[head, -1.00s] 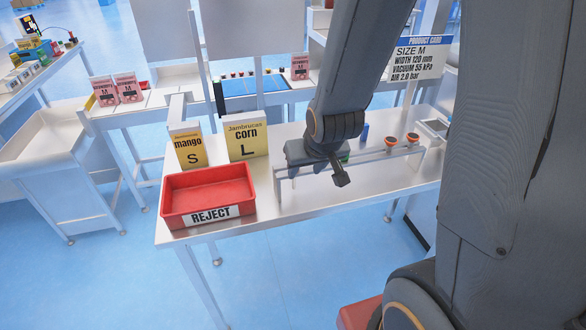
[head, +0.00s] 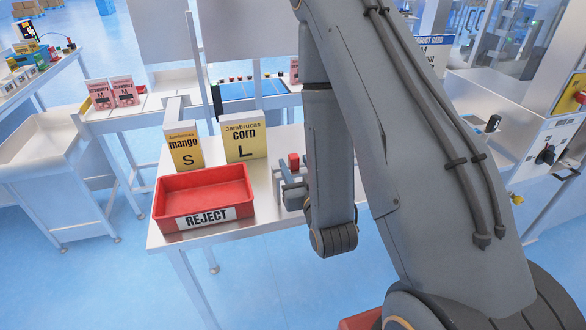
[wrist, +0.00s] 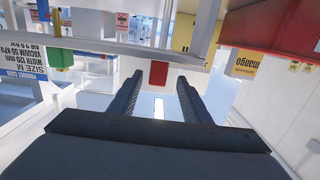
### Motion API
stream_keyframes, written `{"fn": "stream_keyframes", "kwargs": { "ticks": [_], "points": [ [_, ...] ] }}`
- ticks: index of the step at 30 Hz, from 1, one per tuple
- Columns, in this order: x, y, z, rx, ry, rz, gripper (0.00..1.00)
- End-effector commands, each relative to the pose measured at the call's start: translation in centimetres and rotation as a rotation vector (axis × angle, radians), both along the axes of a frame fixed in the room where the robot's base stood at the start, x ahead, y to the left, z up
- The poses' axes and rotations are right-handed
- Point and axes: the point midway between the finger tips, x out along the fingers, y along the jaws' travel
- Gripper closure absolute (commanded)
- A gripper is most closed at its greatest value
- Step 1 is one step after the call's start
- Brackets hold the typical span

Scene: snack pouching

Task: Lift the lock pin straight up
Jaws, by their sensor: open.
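A small red block (head: 294,162), which may be the head of the lock pin, shows above the fixture on the white table. In the wrist view the red block (wrist: 158,74) sits between the fingertips of my gripper (wrist: 160,77), with a gap on each side. The jaws are open and hold nothing. In the head view my gripper (head: 290,190) is low by the fixture, just in front of the red block and partly hidden by my arm. The pin's lower part is hidden.
The red REJECT bin (head: 172,212) stands left of my gripper. A mango pouch (head: 184,147) and a corn pouch (head: 245,140) stand behind it. A pale rail (wrist: 110,45) crosses the wrist view. My arm covers the table's right side.

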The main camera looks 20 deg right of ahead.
Motion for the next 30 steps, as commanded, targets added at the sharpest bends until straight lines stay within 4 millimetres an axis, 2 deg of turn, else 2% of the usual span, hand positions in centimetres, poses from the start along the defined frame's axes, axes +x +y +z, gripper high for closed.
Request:
{"fn": "stream_keyframes", "kwargs": {
  "ticks": [5, 20, 30],
  "points": [
    [-0.5, 0.0, 0.1, -0.001, -0.054, 0.001, 0.56],
    [2.3, -0.1, 0.2, -0.001, -0.061, 0.0, 0.56],
    [6.3, -0.4, 0.4, -0.001, -0.06, 0.0, 0.56]
  ]
}}
